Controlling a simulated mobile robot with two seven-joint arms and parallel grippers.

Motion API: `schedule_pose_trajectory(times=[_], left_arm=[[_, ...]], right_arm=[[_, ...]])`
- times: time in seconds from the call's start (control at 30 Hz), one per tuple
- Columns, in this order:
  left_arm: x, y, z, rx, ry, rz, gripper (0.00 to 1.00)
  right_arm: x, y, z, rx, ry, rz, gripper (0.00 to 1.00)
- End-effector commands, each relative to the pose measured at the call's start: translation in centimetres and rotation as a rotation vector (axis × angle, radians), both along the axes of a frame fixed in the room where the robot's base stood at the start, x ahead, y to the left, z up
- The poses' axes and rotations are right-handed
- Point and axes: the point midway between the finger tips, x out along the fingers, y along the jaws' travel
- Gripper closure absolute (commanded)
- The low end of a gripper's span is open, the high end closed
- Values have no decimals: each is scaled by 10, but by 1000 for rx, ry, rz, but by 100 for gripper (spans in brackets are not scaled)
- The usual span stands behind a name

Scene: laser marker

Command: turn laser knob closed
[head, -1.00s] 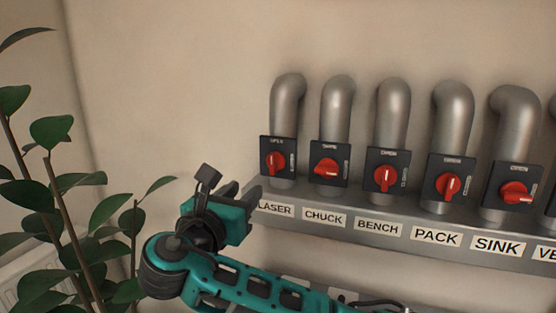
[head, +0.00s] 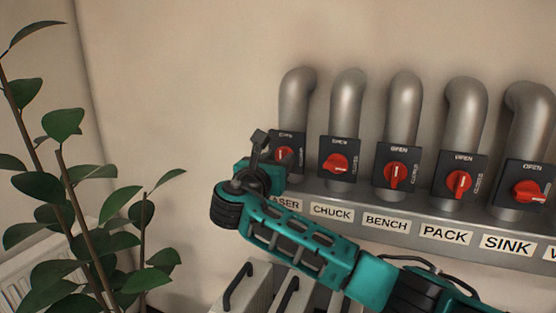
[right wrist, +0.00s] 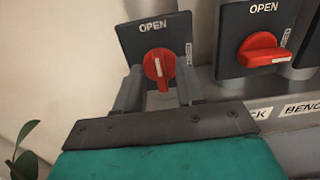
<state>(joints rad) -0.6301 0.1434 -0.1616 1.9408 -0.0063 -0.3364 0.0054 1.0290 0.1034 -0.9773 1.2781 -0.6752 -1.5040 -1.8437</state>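The laser knob (head: 281,153) is a red handle on a dark square plate above the LASER label, partly hidden by my right gripper (head: 278,166) in the head view. In the right wrist view, the laser knob (right wrist: 158,66) stands close to upright, below the word OPEN on its plate; smaller lettering runs down the plate's right side. My right gripper (right wrist: 158,88) is open, one finger on each side of the knob's lower part, with visible gaps. Whether the fingertips reach the knob's depth is unclear. My left gripper is not in view.
The chuck knob (head: 335,163), turned sideways, is close on the right. The bench knob (head: 396,174) and others follow along the labelled rail (head: 404,212). Grey pipes rise behind. A leafy plant (head: 90,220) stands left, and grey units with dark handles (head: 238,287) are below.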

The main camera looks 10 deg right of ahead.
Motion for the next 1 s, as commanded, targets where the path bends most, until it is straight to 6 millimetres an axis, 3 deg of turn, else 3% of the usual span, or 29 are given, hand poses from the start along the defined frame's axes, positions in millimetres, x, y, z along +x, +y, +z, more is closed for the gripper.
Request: schedule_pose_trajectory(times=[0.33, 0.73, 1.0], left_arm=[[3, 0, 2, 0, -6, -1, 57], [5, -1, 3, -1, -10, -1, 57], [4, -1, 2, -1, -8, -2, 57]], right_arm=[[3, -2, 0, -1, -1, 0, 63], [3, -2, 0, -1, -1, 0, 100], [3, -2, 0, 1, -1, 0, 100]])
